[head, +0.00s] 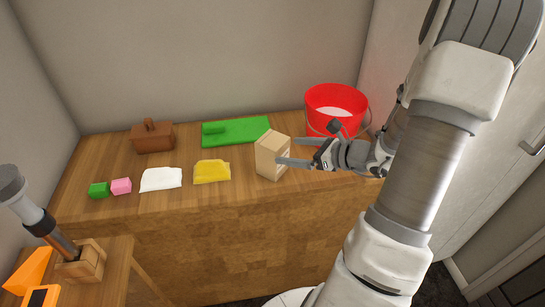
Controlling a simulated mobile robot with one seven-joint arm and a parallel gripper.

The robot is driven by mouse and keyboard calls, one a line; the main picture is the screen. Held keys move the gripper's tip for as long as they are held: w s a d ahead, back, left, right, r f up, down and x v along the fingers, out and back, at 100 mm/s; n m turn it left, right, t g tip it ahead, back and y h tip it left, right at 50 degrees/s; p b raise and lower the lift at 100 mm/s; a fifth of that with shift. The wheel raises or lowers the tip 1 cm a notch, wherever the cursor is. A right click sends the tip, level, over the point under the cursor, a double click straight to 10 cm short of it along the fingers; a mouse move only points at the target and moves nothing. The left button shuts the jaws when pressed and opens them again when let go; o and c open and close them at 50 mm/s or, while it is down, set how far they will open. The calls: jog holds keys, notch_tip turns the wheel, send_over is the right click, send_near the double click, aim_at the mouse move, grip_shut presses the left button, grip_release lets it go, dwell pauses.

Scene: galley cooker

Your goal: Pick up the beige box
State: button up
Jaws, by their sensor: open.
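The beige box (270,157) stands upright on the wooden counter, near its front edge and right of the middle. A darker panel shows on its right face. My gripper (286,151) comes in from the right with its fingers pointing left. It is open, one finger by the box's right front side and the other farther back. I cannot tell whether either finger touches the box.
A red bucket (337,98) stands close behind my gripper. A green board (250,130) lies behind the box. A yellow cloth (212,173), a white cloth (161,179), pink (121,186) and green (98,190) blocks and a brown basket (152,140) are to the left.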

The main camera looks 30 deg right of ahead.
aim_at(273, 147)
jog(key=x, duration=0.7)
jog(key=shift+w+f, duration=0.1)
jog(key=shift+w, duration=0.25)
jog(key=shift+c, duration=0.2)
jog(key=c, duration=1.1)
